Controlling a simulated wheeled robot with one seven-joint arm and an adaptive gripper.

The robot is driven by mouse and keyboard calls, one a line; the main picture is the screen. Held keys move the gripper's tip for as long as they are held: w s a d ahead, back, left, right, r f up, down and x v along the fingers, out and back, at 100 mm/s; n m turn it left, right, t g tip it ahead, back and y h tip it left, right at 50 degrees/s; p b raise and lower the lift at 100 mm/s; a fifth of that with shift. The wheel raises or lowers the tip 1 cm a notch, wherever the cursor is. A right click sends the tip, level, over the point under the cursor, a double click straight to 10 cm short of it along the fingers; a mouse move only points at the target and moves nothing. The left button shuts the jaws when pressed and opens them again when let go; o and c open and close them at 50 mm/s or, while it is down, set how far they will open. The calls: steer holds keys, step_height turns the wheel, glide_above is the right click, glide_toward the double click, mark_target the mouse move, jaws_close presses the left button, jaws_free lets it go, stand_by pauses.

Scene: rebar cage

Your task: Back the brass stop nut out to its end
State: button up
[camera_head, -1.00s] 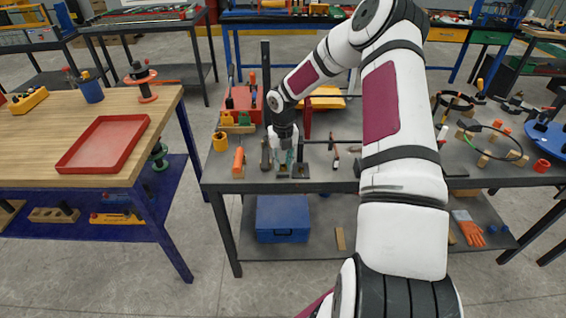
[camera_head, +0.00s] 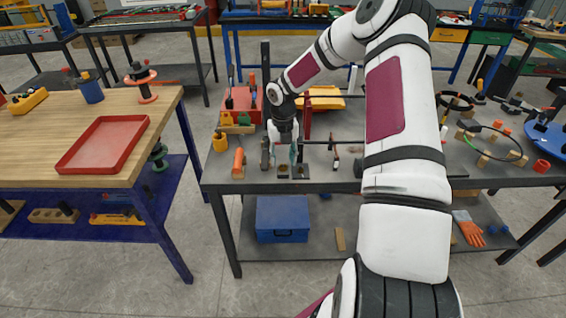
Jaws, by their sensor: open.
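My gripper (camera_head: 282,157) points down over the front left of the grey workbench (camera_head: 345,178). Its fingers are apart, just above and behind small dark blocks (camera_head: 299,171) near the front edge. A thin dark horizontal rod (camera_head: 345,142) runs to the right of my gripper at about finger height. I cannot make out the brass stop nut; it is too small to tell or hidden by my gripper. I see nothing held between the fingers.
An orange cylinder (camera_head: 239,163) and a yellow cup (camera_head: 220,141) stand left of my gripper. A dark upright post (camera_head: 265,70) and a red upright (camera_head: 307,121) stand close by. A red tray (camera_head: 103,144) lies on the wooden table. My arm hides the bench's middle.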

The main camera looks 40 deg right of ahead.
mark_target(282, 167)
step_height(282, 167, up, 10)
stand_by(0.3)
steer(key=shift+f, duration=0.15)
steer(key=s+a+r+m+t+h, duration=0.1)
steer(key=s+a+r+m+h, duration=0.1)
steer(key=s+a+r+m, duration=0.55)
steer(key=s+a+r+m+h, duration=0.1)
steer(key=s+a+r+m, duration=0.45)
steer(key=r+m, duration=0.4)
steer(key=s+a+r+m+t+y, duration=0.1)
steer(key=s+a+r+m+t, duration=0.1)
steer(key=s+m, duration=0.5)
steer(key=s+a+r+m+t+y, duration=0.2)
steer(key=s+a+r+m, duration=0.1)
steer(key=s+a+m, duration=0.3)
steer(key=s+m, duration=0.2)
steer(key=s, duration=0.2)
steer(key=shift+s+a+r, duration=0.15)
steer(key=shift+a+r, duration=0.2)
steer(key=shift+r, duration=0.05)
